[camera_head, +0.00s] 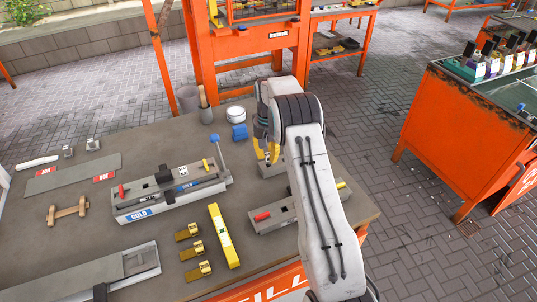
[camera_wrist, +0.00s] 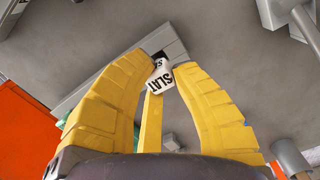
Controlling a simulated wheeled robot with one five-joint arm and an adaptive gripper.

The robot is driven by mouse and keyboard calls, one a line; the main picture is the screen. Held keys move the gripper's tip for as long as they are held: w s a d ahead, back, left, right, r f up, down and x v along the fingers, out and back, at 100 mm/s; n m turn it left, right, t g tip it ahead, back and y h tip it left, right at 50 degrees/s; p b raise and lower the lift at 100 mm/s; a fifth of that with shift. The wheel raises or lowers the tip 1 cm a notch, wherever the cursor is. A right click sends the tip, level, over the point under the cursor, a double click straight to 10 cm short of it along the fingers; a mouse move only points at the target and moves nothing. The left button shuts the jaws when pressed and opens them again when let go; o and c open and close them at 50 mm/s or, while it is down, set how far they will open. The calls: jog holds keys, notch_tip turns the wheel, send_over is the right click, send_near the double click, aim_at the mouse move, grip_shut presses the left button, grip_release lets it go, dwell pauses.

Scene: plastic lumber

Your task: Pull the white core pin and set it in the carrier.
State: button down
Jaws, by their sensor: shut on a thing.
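My gripper (camera_head: 268,152) has yellow fingers and is over the back right of the workbench, partly hidden by my arm. In the wrist view its fingers (camera_wrist: 160,72) close around a small white piece marked SLAT (camera_wrist: 161,80), with a narrow yellow bar (camera_wrist: 151,122) below it. I cannot tell for sure that this piece is the core pin. Beyond the fingertips is a pale block (camera_wrist: 118,68) with a dark slot. A grey block (camera_head: 269,168) shows beside the gripper in the head view. I cannot tell which thing is the carrier.
A fixture marked COLD (camera_head: 168,204) stands at mid-bench. A grey block with a red handle (camera_head: 272,216) lies to its right. A yellow bar (camera_head: 223,236) and several brass pieces (camera_head: 193,250) lie in front.

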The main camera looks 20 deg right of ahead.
aim_at(269, 161)
jog(key=shift+f+b, duration=1.05)
jog(key=shift+f, duration=0.5)
dwell(0.9)
jog(key=c, duration=0.5)
grip_release()
jog(key=shift+c, duration=0.2)
jog(key=shift+r, duration=0.1)
jog(key=shift+r+p, duration=2.4)
jog(key=shift+r, duration=1.05)
jog(key=shift+r, duration=0.1)
